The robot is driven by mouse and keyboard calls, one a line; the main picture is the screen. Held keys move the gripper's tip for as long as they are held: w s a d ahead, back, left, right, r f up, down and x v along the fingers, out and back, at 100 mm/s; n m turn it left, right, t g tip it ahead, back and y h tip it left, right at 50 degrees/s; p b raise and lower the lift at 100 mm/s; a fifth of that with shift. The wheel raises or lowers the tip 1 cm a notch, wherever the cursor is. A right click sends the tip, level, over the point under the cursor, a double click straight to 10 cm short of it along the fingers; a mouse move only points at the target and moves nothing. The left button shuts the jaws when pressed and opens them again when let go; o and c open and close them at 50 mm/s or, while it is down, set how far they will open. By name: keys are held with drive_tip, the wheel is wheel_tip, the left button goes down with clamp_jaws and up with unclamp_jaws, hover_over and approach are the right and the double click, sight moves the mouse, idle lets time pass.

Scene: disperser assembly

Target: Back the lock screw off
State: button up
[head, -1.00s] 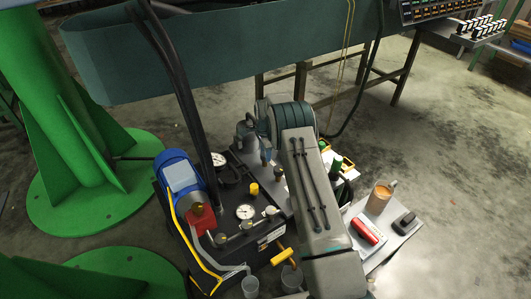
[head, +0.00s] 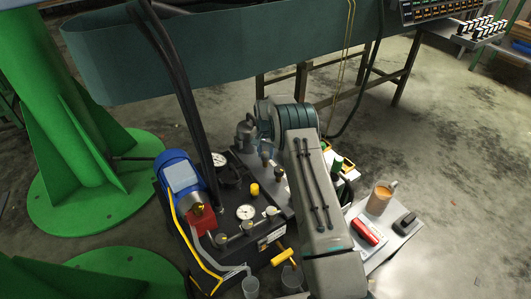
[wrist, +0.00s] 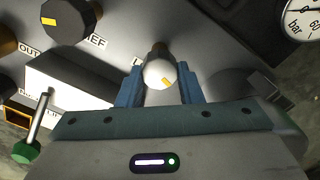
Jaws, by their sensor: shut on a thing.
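A black knob with a yellow mark (wrist: 68,20) stands close by at the upper left, and a pressure gauge (wrist: 303,18) at the upper right. A green-ended lever (wrist: 30,140) is at the lower left. A side tray (head: 398,238) holds a mug (head: 380,198) and a red object (head: 365,230).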

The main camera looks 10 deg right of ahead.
sight(265, 154)
drive_tip(key=shift+s+a+n, duration=0.1)
drive_tip(key=shift+a+n, duration=0.05)
drive_tip(key=shift+n, duration=0.55)
drive_tip(key=o, duration=1)
drive_tip(key=shift+r, duration=0.35)
wheel_tip(265, 154, up, 13)
drive_tip(key=p, duration=0.3)
drive_tip(key=shift+p, duration=0.3)
